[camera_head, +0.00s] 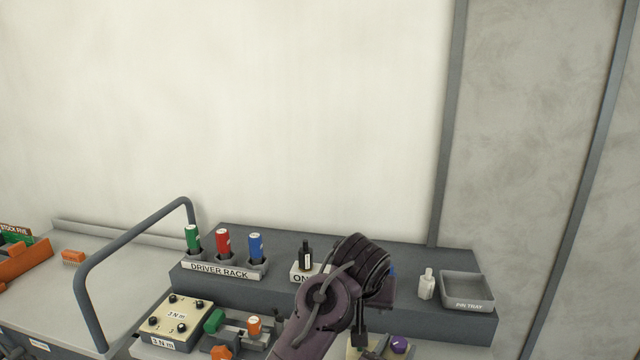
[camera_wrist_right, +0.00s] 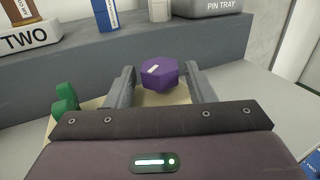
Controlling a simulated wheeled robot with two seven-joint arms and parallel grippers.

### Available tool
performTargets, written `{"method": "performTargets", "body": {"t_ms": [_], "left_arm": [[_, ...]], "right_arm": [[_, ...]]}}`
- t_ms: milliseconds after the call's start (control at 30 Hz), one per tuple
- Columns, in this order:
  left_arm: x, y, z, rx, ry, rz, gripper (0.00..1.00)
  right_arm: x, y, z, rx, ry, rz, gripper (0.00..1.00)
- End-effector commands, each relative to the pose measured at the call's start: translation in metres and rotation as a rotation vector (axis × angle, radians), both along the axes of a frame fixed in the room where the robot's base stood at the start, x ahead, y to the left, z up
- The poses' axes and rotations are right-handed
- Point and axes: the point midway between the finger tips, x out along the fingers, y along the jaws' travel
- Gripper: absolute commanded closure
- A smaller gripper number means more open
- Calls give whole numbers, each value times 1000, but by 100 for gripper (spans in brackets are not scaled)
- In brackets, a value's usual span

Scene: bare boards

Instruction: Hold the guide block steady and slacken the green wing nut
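In the right wrist view, a green two-lobed part (camera_wrist_right: 64,103), like a wing nut, stands left of my right gripper (camera_wrist_right: 159,72). A purple faceted knob (camera_wrist_right: 158,74) with a pale mark sits between the open fingers, with gaps visible on both sides. In the head view, the purple knob (camera_head: 400,344) shows beside my right gripper (camera_head: 362,342), at the bottom edge. I cannot tell which part is the guide block. My left gripper is out of view.
A dark raised shelf holds the driver rack (camera_head: 222,271), a white bottle (camera_head: 426,284) and the pin tray (camera_head: 468,306). Orange knobs (camera_head: 254,326) and a cream "3 N m" box (camera_head: 176,319) stand in front. A grey rail (camera_head: 84,290) arches at left.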

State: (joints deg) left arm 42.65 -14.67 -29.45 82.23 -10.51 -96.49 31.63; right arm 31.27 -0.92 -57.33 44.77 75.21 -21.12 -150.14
Motion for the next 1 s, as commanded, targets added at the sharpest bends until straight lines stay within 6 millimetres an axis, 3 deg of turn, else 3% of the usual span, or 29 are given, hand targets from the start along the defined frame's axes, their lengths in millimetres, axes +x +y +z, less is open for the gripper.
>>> {"method": "performTargets", "body": {"t_ms": [433, 800, 1000], "left_arm": [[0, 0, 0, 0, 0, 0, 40], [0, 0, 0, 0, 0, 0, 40], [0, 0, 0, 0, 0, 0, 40]], "right_arm": [[-6, 5, -1, 2, 0, 2, 42], [-67, 47, -3, 11, 6, 3, 42], [-91, 62, -2, 5, 2, 2, 42]]}}
